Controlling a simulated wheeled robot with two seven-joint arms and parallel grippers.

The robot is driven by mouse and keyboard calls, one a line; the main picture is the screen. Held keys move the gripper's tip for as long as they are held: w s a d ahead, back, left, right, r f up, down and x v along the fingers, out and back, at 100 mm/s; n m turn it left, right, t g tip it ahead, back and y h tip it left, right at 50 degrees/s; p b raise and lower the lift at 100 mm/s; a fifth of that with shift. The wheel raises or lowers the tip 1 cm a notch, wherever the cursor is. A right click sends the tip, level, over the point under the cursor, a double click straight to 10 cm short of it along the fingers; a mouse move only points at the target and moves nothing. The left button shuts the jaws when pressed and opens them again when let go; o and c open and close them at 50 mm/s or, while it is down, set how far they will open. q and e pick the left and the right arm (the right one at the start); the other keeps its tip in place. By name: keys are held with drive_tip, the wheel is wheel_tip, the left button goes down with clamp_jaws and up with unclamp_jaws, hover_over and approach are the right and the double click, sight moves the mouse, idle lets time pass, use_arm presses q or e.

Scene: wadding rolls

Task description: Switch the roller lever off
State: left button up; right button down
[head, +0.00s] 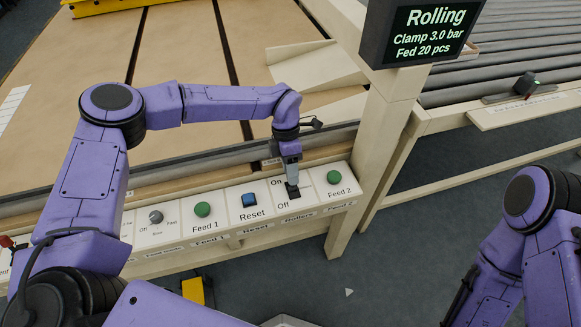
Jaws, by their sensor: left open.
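The roller lever's panel (284,206) is the white plate marked On at its far end and Off at its near end, with the label Rollers below. My left gripper (292,189) points down over this plate, close to the Off mark. It is open. It covers the lever, so I cannot tell the lever's position or whether a finger touches it. The dark display (420,33) reads Rolling, Clamp 3.0 bar, Fed 20 pcs. My right arm is at the right, its gripper out of view.
On the same panel row are the green Feed 2 button (334,177), the blue Reset button (250,200), the green Feed 1 button (203,209) and a dark knob (156,217). A wooden post (382,130) stands right of the row. Grey rollers (510,60) lie beyond it.

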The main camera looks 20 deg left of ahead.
sight(293, 188)
use_arm(q)
clamp_jaws()
drive_tip(key=shift+s+d+r+t+y, duration=0.15)
drive_tip(key=shift+s+d+t+y, duration=0.1)
drive_tip(key=shift+t+y, duration=0.2)
drive_tip(key=shift+s+d+t+y, duration=0.3)
drive_tip(key=shift+s+t+y, duration=0.25)
drive_tip(key=shift+t, duration=0.4)
drive_tip(key=shift+s+d+f+t+y+b, duration=0.1)
drive_tip(key=shift+s+d+t+y+b, duration=0.4)
drive_tip(key=shift+t, duration=0.4)
drive_tip(key=shift+s+d+f+t+y+b, duration=0.15)
drive_tip(key=shift+s+t+y+b, duration=0.25)
drive_tip(key=shift+t+y, duration=0.4)
